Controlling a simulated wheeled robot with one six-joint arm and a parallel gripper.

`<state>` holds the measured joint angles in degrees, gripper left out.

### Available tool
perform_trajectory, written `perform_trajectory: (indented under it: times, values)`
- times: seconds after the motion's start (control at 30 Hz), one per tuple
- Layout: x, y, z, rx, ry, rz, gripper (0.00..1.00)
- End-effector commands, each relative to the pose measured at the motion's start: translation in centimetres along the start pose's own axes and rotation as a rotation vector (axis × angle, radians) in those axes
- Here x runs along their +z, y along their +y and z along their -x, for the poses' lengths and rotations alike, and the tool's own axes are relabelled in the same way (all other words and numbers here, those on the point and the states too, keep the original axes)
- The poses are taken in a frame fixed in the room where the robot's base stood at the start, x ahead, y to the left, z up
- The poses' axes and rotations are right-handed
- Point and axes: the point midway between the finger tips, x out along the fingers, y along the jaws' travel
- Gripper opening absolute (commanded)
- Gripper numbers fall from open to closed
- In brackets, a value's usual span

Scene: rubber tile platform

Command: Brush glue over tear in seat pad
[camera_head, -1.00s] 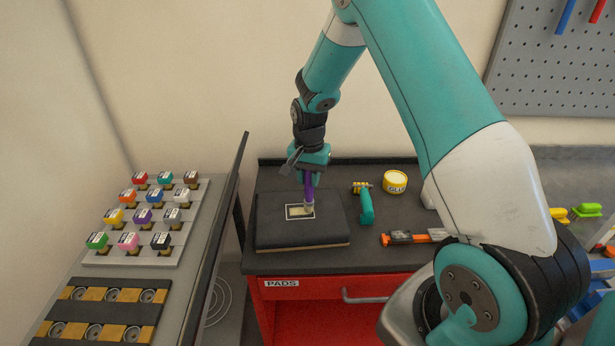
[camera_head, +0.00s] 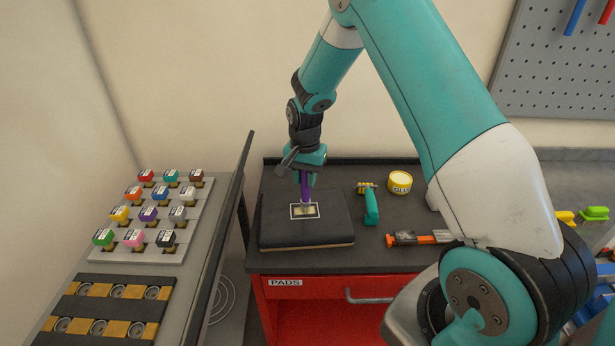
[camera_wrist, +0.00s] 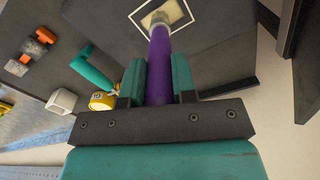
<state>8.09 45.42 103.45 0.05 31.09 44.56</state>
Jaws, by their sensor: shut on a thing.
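The dark seat pad (camera_head: 331,233) lies flat on the dark top of the red cabinet. A white rectangular outline (camera_head: 315,205) on the pad frames a pale yellowish patch; the tear itself cannot be made out. My gripper (camera_head: 305,174) is shut on the purple handle of a brush (camera_wrist: 160,62), held upright over the pad. The brush's pale bristles (camera_wrist: 168,12) are at the patch inside the outline in the wrist view. A yellow glue tub (camera_head: 400,182) with a white top stands behind and right of the pad.
A teal-handled tool (camera_head: 371,206) lies right of the pad, and an orange and grey tool (camera_head: 420,238) lies nearer the front. A rack of several coloured blocks (camera_head: 150,222) stands left, beyond a raised dark panel (camera_head: 232,200).

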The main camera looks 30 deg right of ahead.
Motion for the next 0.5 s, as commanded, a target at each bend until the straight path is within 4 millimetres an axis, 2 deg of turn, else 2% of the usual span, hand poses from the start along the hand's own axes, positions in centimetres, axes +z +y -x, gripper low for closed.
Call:
perform_trajectory:
  times: [0.2, 0.5]
  values:
    - [0.39, -0.96, 0.02, -0.001, 0.0, 0.0, 0.0]
    - [0.44, -1.06, 0.0, 0.0, 0.0, 0.0, 0.0]
